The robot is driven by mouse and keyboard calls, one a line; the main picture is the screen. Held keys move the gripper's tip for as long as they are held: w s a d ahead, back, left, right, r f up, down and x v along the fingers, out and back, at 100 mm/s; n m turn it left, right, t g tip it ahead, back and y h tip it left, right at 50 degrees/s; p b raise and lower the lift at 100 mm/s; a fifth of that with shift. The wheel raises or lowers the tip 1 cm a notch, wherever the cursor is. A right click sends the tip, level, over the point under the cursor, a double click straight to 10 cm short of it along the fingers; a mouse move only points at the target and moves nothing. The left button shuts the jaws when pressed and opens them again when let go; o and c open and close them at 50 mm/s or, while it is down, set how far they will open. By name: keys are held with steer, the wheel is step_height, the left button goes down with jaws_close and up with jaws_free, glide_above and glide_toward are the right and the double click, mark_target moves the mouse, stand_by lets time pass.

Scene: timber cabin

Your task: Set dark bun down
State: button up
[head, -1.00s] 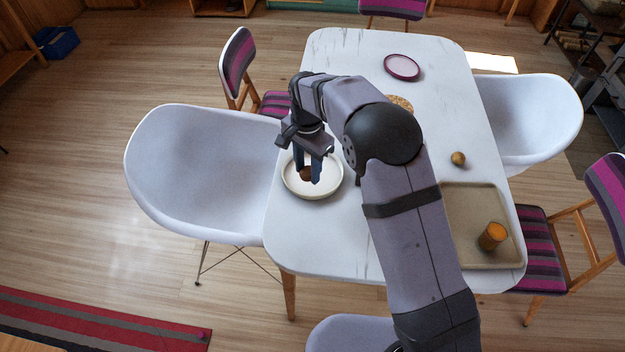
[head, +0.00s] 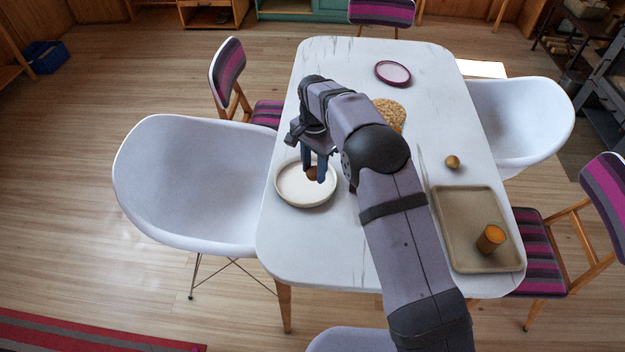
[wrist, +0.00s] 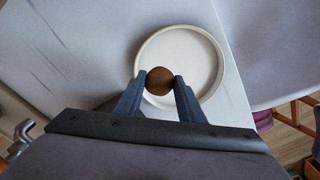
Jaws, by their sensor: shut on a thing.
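The dark bun (wrist: 160,81) is a small brown ball between my fingertips. It also shows in the head view (head: 312,173), partly hidden by the fingers. My gripper (wrist: 160,84) is shut on it, over a round white dish (wrist: 207,62) with a raised rim. In the head view my gripper (head: 319,172) is above the far right part of that dish (head: 293,196), near its rim. I cannot tell whether the bun touches the dish.
A tan tray (head: 455,235) holds an orange-topped cylinder (head: 490,238). A small brown ball (head: 452,162) lies on the white table (head: 345,245). A woven round item (head: 390,113) and a purple-rimmed plate (head: 393,73) are farther back. White and striped chairs surround the table.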

mark_target(314, 169)
steer(key=shift+f+p, duration=0.65)
steer(key=shift+f, duration=2.2)
steer(key=shift+f, duration=0.1)
steer(key=shift+f, duration=0.1)
steer(key=o, duration=0.8)
steer(key=shift+o, duration=0.2)
step_height(314, 169, up, 12)
steer(key=b, duration=0.3)
steer(key=shift+r, duration=0.2)
